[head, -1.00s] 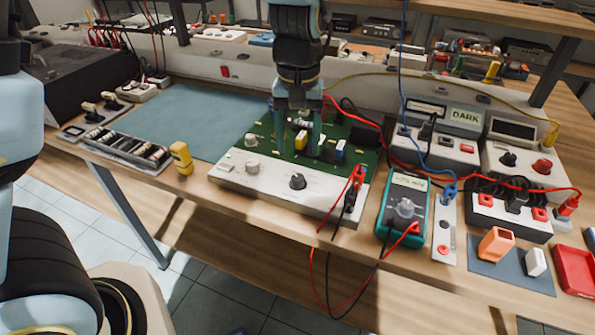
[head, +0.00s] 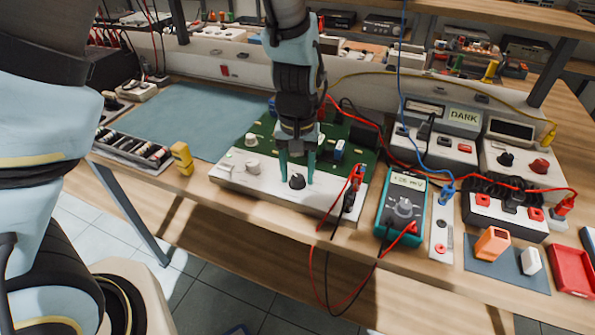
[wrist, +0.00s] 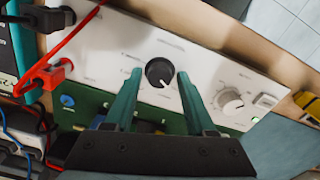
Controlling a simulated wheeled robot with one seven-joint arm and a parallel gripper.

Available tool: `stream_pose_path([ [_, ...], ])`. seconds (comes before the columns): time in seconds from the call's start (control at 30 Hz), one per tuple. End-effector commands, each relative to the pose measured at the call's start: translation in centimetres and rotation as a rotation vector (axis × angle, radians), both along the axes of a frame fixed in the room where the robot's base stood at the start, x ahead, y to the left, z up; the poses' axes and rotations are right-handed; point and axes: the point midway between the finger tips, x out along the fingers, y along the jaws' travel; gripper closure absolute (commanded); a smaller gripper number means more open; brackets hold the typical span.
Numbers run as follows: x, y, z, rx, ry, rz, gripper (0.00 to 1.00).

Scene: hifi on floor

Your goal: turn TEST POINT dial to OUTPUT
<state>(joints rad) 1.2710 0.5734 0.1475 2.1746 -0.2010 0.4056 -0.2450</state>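The TEST POINT dial appears to be the black knob (head: 297,181) on the white front panel (head: 262,185) of the green circuit board unit. In the wrist view the black dial (wrist: 160,73) has a white pointer mark toward the lower right; the labels around it are too small to read, so I cannot tell which is OUTPUT. My gripper (head: 297,172) is open, its teal fingers on either side of the dial. In the wrist view my gripper (wrist: 158,82) shows gaps between both fingertips and the dial.
A white knob (wrist: 230,102) sits beside the dial on the panel. Red and black probe leads (head: 354,185) plug in at the panel's right end. A teal multimeter (head: 390,205) stands to the right, and a yellow block (head: 181,157) stands left of the panel.

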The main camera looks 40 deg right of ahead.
Motion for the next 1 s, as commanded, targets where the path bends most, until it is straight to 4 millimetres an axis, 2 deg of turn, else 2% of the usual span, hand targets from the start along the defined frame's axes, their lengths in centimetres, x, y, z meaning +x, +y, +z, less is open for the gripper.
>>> stream_pose_path([
  [0.07,0.00,0.00,0.01,0.000,0.000,0.000,0.54],
  [0.47,0.01,0.02,0.03,0.000,0.000,0.000,0.99],
  [0.77,0.03,0.02,0.03,0.000,0.000,-0.004,1.00],
  [1.0,0.05,0.01,0.01,0.001,0.001,-0.074,1.00],
])
